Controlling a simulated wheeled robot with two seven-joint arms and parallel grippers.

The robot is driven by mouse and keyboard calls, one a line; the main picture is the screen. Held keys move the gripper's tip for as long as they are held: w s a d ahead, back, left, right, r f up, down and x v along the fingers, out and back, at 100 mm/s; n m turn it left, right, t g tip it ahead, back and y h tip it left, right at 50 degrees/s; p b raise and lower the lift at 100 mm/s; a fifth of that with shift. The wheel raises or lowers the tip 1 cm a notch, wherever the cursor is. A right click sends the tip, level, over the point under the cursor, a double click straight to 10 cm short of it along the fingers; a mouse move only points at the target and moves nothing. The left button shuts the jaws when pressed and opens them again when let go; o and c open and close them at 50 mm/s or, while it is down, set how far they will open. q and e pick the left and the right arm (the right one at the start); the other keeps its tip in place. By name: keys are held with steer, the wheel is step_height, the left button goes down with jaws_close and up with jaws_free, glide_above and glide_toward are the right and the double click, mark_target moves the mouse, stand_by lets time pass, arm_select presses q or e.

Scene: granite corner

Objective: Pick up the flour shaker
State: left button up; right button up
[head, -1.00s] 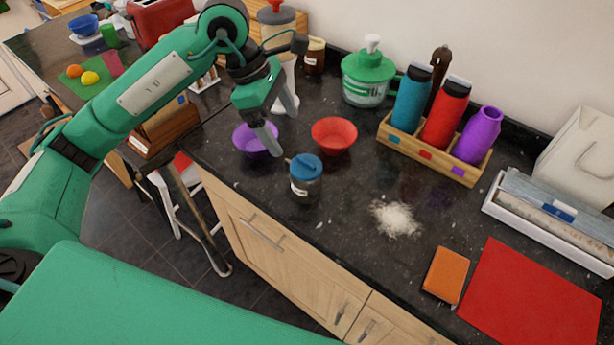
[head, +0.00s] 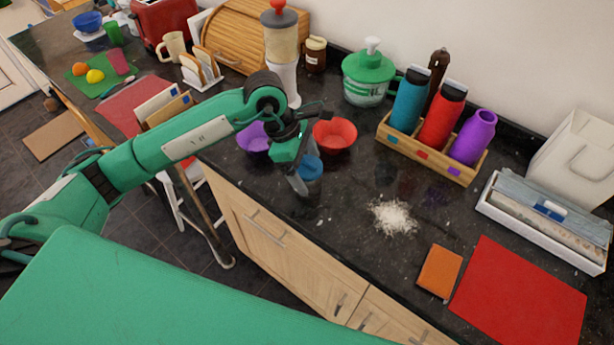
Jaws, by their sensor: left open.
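The flour shaker, which I take to be the small jar with a blue lid (head: 312,167), stands on the dark granite counter near its front edge. Its lower body is mostly hidden behind my left gripper. My left gripper (head: 305,178) is open and points down at the shaker, with one finger in front of it on the near left. The other finger is hard to make out, so I cannot tell whether the jaws are around the shaker or just beside it. My right gripper is not in view.
A purple bowl (head: 253,137) and a red bowl (head: 335,132) stand close behind the shaker. White powder (head: 393,217) lies spilled to its right. A wooden bottle rack (head: 440,160) stands further back.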

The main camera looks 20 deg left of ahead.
arm_select(q)
steer(key=c, duration=1.5)
